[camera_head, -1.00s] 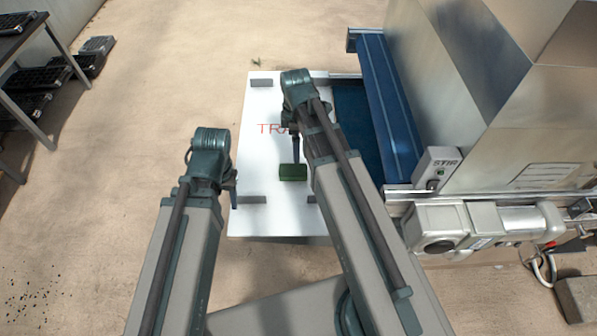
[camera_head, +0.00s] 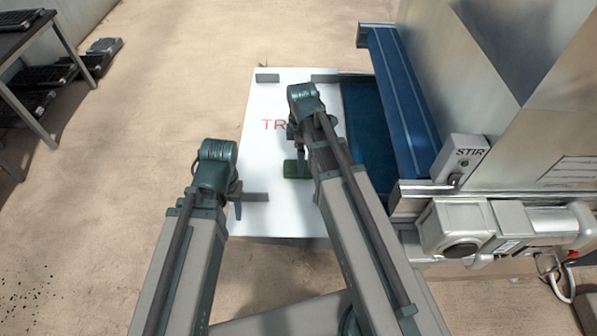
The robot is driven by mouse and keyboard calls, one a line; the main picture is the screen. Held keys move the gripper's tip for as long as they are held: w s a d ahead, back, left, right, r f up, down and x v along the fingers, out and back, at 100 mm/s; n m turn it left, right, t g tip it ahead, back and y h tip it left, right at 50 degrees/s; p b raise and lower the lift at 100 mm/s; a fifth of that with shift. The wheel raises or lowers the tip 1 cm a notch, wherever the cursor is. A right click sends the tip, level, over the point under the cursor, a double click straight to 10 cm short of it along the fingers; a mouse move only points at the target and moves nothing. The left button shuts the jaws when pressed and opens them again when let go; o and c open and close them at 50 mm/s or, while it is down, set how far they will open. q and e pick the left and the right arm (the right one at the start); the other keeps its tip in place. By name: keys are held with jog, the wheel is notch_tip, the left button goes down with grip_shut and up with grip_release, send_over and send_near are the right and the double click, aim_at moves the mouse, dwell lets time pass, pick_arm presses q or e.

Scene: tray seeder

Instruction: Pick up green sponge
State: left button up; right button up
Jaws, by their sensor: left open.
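The green sponge (camera_head: 290,169) lies on the white board (camera_head: 265,110) with red lettering. My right arm partly covers the sponge and the lettering. My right gripper (camera_head: 301,165) points down at the sponge, and a finger overlaps it in the view. The rest of that gripper is hidden by its own arm, so I cannot tell whether it touches or grips the sponge. My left gripper (camera_head: 238,205) is open and empty, pointing down by the board's left edge, left of the sponge.
Grey blocks (camera_head: 267,77) sit near the board's corners. At right stand a blue trough (camera_head: 403,95), a metal machine (camera_head: 510,60) and a STIR switch box (camera_head: 461,160). A table (camera_head: 25,40) and black trays (camera_head: 103,46) are at far left. The floor between is clear.

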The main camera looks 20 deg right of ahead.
pick_arm(q)
notch_tip(320, 180, down, 4)
jog(key=b, duration=0.4)
jog(key=shift+f, duration=0.2)
pick_arm(e)
jog(key=f, duration=0.3)
jog(key=w+a+f, duration=0.1)
jog(key=shift+f, duration=0.2)
pick_arm(q)
jog(key=shift+f+b, duration=0.45)
jog(key=shift+b, duration=0.15)
pick_arm(e)
jog(key=shift+f, duration=0.45)
pick_arm(q)
jog(key=shift+r, duration=0.1)
pick_arm(e)
jog(key=shift+r, duration=0.1)
jog(key=c, duration=1.5)
pick_arm(q)
jog(key=shift+r, duration=0.15)
pick_arm(e)
jog(key=shift+r, duration=0.15)
pick_arm(q)
notch_tip(320, 180, up, 10)
jog(key=p, duration=1)
pick_arm(e)
notch_tip(320, 180, up, 10)
jog(key=shift+f, duration=0.1)
